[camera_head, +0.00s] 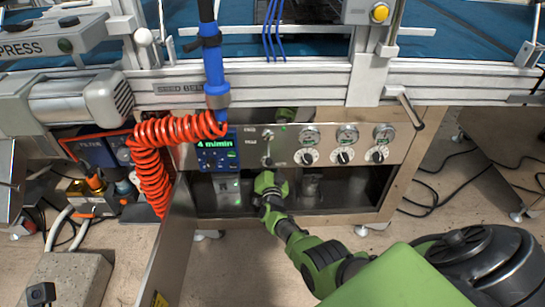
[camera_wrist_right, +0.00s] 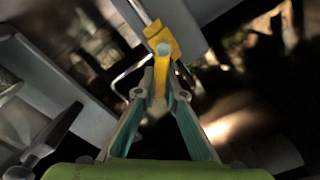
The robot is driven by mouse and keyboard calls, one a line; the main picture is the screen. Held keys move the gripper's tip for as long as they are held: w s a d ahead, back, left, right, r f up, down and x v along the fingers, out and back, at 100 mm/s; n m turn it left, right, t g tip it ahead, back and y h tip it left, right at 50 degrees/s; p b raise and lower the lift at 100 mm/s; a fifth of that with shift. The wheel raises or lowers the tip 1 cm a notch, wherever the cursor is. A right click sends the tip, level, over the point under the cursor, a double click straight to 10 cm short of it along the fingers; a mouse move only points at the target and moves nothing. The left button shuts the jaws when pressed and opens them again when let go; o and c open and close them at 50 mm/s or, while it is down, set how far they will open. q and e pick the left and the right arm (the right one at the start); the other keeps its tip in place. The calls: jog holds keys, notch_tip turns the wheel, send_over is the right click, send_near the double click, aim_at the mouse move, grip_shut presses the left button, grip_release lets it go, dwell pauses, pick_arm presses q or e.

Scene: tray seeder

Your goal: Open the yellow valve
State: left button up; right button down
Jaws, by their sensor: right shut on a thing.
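The yellow valve (camera_wrist_right: 160,40) shows in the right wrist view, with its yellow lever reaching down between my fingers. My right gripper (camera_wrist_right: 163,92) is shut on this lever, one green-padded finger on each side. In the head view my right gripper (camera_head: 267,182) reaches into the open lower bay of the machine, below the control panel. There the gripper and the panel hide the valve. My left gripper is not seen in either view.
The control panel (camera_head: 260,155) with display, gauges and knobs lies just above my right gripper. An open cabinet door (camera_head: 170,245) stands to its left. A coiled orange hose (camera_head: 150,170) hangs at the left. The floor at right has loose black cables.

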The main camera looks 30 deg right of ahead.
jog(key=n, duration=0.1)
jog(key=a+n, duration=0.1)
jog(key=n, duration=0.2)
jog(key=shift+w+a+r, duration=0.25)
jog(key=shift+w+r, duration=0.15)
jog(key=shift+w+a+n, duration=0.2)
jog(key=shift+a+n, duration=0.1)
jog(key=shift+n, duration=0.65)
jog(key=shift+w+a+n, duration=0.15)
jog(key=shift+a+n, duration=0.1)
jog(key=shift+n, duration=0.7)
jog(key=c, duration=2.1)
grip_release()
jog(key=shift+r, duration=0.1)
jog(key=shift+v, duration=3.75)
